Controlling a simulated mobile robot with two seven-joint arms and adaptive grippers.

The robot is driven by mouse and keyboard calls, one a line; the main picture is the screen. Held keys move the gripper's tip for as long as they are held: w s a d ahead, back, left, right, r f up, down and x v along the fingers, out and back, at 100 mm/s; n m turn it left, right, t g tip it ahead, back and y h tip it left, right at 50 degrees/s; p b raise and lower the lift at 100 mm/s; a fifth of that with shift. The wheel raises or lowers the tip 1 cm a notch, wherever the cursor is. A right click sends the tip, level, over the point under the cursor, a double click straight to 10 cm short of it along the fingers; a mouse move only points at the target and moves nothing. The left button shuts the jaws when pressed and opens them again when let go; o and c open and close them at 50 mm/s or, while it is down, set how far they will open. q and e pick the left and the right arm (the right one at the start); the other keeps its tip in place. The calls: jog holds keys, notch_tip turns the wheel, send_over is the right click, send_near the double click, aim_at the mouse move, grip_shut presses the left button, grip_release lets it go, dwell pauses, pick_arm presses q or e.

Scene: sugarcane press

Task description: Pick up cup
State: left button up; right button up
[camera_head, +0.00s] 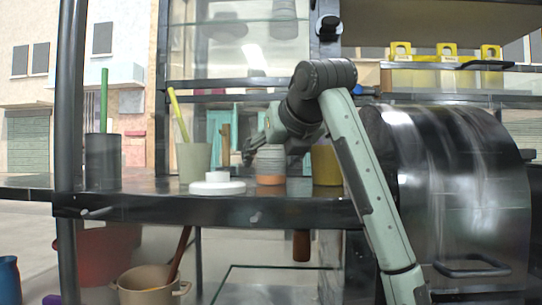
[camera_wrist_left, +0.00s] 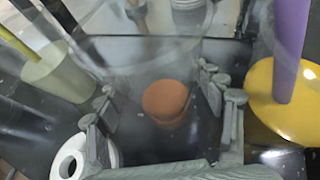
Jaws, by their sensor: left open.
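A small cup with an orange base and a greyish ribbed upper part (camera_head: 270,168) stands on the dark counter (camera_head: 130,205) in the head view. In the left wrist view, an orange round shape (camera_wrist_left: 165,98), which seems to be this cup, lies between my fingers with a see-through, blurred area around it. My left gripper (camera_head: 250,148) reaches in from above and behind the cup's left side, and its spread fingers also show in the left wrist view (camera_wrist_left: 165,115). It is open, and I cannot tell whether a finger touches the cup. My right gripper is out of view.
A pale green cup (camera_head: 194,165) with a yellow stick and a white round piece (camera_head: 217,187) stand left of the cup. A yellow container (camera_head: 326,165) stands close on its right. A dark cup (camera_head: 103,162) is farther left. A large metal drum (camera_head: 455,190) fills the right.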

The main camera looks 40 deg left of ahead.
pick_arm(q)
jog(key=shift+a, duration=0.1)
jog(key=c, duration=1)
jog(key=shift+o, duration=0.2)
jog(key=shift+r, duration=0.15)
